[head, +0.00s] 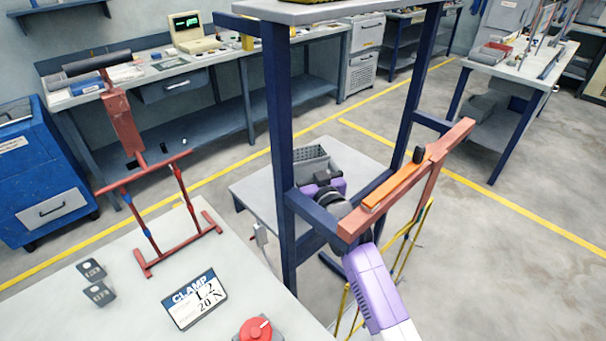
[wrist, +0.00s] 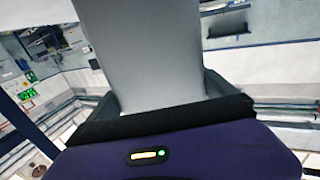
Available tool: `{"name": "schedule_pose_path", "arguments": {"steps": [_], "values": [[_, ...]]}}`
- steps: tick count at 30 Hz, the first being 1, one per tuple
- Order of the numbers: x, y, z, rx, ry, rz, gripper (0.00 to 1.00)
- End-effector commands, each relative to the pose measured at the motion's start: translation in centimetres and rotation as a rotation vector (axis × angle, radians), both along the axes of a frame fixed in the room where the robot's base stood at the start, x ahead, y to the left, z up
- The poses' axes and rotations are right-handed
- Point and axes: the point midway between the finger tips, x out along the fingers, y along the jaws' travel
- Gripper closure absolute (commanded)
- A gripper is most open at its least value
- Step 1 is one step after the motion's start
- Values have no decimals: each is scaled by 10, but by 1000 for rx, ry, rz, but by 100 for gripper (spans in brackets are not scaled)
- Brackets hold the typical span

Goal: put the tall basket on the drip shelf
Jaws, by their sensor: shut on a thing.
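In the wrist view a smooth grey face (wrist: 148,60) fills the space between the dark jaws (wrist: 160,112). In the head view the basket shows above a low grey shelf (head: 262,188), perhaps the drip shelf. I cannot tell whether the basket touches it.
The blue frame's post (head: 280,130) stands close to my arm. A red-brown bar with an orange strip (head: 400,185) crosses near it, with thin yellow rods below. A table (head: 110,285) at lower left bears a red-brown stand (head: 125,125) and a clamp sign (head: 195,299).

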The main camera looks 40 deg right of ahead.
Motion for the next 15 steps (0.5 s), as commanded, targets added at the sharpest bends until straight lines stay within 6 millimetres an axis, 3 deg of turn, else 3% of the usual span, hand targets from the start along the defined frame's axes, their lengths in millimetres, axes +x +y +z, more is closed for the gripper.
{"name": "schedule_pose_path", "arguments": {"steps": [3, 8, 15], "values": [[15, -5, -1, -1, -2, 0, 54], [21, -8, -3, 0, 0, 0, 54], [20, -8, -32, 0, 1, -1, 54]]}}
